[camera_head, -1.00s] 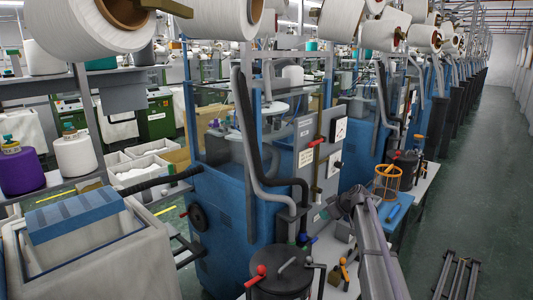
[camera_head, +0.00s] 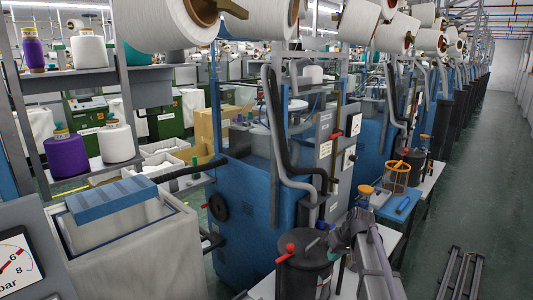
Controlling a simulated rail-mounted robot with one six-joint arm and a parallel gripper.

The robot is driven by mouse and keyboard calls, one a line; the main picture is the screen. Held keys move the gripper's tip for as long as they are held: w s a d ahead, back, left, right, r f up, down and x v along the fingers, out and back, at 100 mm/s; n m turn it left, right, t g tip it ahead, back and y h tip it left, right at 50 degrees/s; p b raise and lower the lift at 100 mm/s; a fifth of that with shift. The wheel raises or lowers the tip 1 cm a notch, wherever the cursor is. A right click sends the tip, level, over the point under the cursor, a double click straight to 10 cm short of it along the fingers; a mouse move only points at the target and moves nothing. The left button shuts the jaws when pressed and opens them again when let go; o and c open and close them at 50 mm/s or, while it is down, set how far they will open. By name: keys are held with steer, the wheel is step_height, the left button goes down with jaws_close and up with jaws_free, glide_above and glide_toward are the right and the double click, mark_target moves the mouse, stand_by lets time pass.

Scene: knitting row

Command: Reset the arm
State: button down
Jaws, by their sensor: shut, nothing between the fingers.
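My arm reaches up from the bottom edge, right of centre. My gripper (camera_head: 345,235) is at its far end, small and dark, shut and empty. It is above the cluttered bench beside the blue knitting machine (camera_head: 245,215), right of the black drum (camera_head: 303,270) with a red knob. Its fingertips are hard to make out against the background.
An orange wire basket (camera_head: 395,178) and a blue tray (camera_head: 400,208) are on the bench beyond my gripper. A grey bin (camera_head: 150,245) stands at the left, near a pressure gauge (camera_head: 15,262). Yarn cones (camera_head: 262,18) hang overhead. The aisle floor (camera_head: 480,170) is mostly open, with a low metal frame (camera_head: 460,272) on it.

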steer(key=s+a+f+g+h+b, duration=0.1)
steer(key=s+f, duration=0.1)
steer(key=s, duration=0.7)
steer(key=s+a+f+m+h+b, duration=0.1)
steer(key=s+a+f+b, duration=0.1)
steer(key=s, duration=0.6)
steer(key=s+a+f+m+g+h+b, duration=0.1)
steer(key=s+a+f+b, duration=0.1)
steer(key=s, duration=0.7)
steer(key=shift+s+f+g+h, duration=0.3)
steer(key=shift+s+f+h, duration=0.1)
steer(key=shift+f, duration=0.35)
